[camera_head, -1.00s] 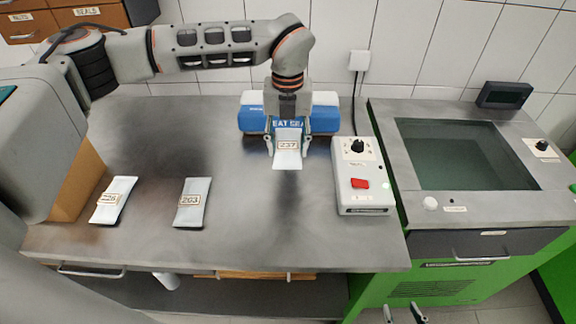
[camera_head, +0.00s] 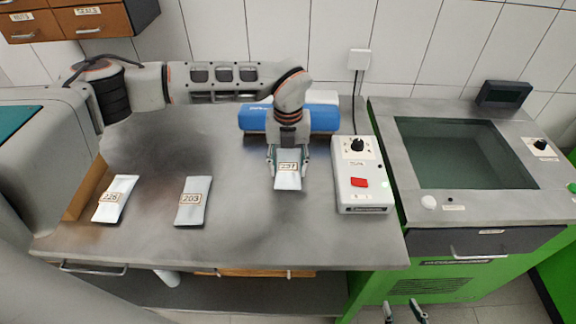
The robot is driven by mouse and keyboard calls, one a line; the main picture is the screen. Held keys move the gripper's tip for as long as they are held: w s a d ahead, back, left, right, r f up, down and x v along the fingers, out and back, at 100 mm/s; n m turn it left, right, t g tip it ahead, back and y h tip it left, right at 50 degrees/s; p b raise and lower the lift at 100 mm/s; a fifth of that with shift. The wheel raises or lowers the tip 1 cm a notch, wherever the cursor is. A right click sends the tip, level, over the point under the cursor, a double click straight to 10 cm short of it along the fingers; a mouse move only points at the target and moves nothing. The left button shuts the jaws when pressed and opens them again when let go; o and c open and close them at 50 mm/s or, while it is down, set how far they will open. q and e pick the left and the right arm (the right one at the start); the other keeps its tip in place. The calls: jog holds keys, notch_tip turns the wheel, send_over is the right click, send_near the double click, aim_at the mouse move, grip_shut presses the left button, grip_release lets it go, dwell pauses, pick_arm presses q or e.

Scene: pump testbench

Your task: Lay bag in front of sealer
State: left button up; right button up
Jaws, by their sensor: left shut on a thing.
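The heat sealer (camera_head: 325,117), a blue and white bar-shaped unit, lies at the back of the steel bench, partly hidden by my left arm. My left gripper (camera_head: 288,160) is in front of it, pointing down and shut on the upper end of a silvery bag labelled 237 (camera_head: 289,184). The bag is in front of the sealer, low over the bench top; I cannot tell whether it touches. Two similar bags, labelled 203 (camera_head: 193,207) and 226 (camera_head: 114,205), lie flat on the bench to the left. My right gripper (camera_head: 403,314) shows only its parted fingertips at the bottom edge.
A grey control box (camera_head: 361,178) with a black knob and red switch stands just right of the held bag. A green machine with a dark glass-topped tank (camera_head: 465,155) stands further right. The bench (camera_head: 240,235) is clear in front and between the bags.

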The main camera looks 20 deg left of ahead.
aim_at(288, 169)
pick_arm(q)
jog(key=o, duration=1.2)
jog(key=shift+f, duration=0.1)
jog(key=shift+o, duration=0.2)
jog(key=shift+r, duration=0.35)
notch_tip(288, 169, up, 12)
jog(key=b, duration=0.1)
jog(key=shift+f, duration=0.15)
